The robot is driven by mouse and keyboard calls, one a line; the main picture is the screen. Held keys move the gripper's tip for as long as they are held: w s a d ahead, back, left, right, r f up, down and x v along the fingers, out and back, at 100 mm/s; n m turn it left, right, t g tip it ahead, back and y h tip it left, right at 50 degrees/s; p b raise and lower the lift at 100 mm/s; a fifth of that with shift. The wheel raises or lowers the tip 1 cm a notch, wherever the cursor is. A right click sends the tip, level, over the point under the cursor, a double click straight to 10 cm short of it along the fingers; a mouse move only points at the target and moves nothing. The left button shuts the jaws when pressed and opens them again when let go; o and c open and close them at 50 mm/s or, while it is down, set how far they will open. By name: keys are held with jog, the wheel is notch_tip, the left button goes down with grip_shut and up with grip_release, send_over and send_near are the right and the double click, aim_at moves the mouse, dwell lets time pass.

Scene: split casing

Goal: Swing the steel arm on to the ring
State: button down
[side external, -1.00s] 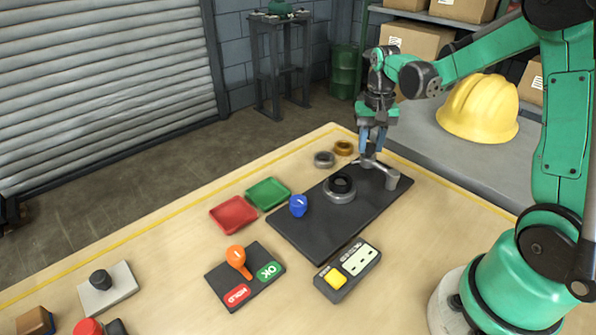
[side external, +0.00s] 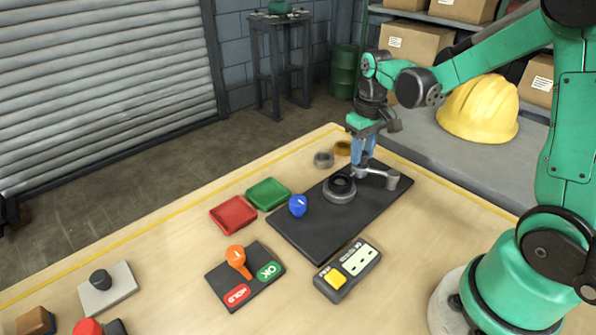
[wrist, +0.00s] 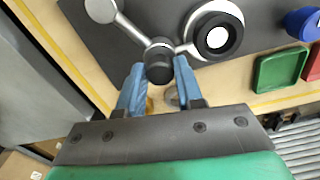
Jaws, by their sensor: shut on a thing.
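The steel arm (side external: 374,172) runs from its round pivot post (side external: 393,179) on the dark plate (side external: 320,226) towards the ring (side external: 340,194). My gripper (side external: 358,173) is shut on the arm's dark knob (wrist: 158,68), with a blue finger on each side. In the wrist view a short tip of the arm beyond the knob points at the ring and reaches its near edge. I cannot tell whether it rests on the ring.
A blue knob (side external: 298,206) stands at the plate's left edge. Green (side external: 268,194) and red (side external: 233,215) trays lie left of it. Grey (side external: 324,159) and brown (side external: 343,148) rings lie behind. A device with a yellow button (side external: 335,279) sits in front.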

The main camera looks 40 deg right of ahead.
jog(key=shift+a, duration=0.1)
jog(key=c, duration=0.6)
grip_release()
jog(key=shift+o, duration=0.2)
jog(key=shift+r, duration=0.1)
jog(key=shift+r, duration=2.7)
jog(key=s+a+r+n+t, duration=0.1)
jog(key=s+a+t, duration=0.1)
jog(key=a, duration=0.3)
jog(key=s+a+r+t, duration=0.1)
jog(key=s+a+t, duration=0.1)
jog(key=a+t, duration=0.3)
jog(key=shift+s+a+n, duration=0.4)
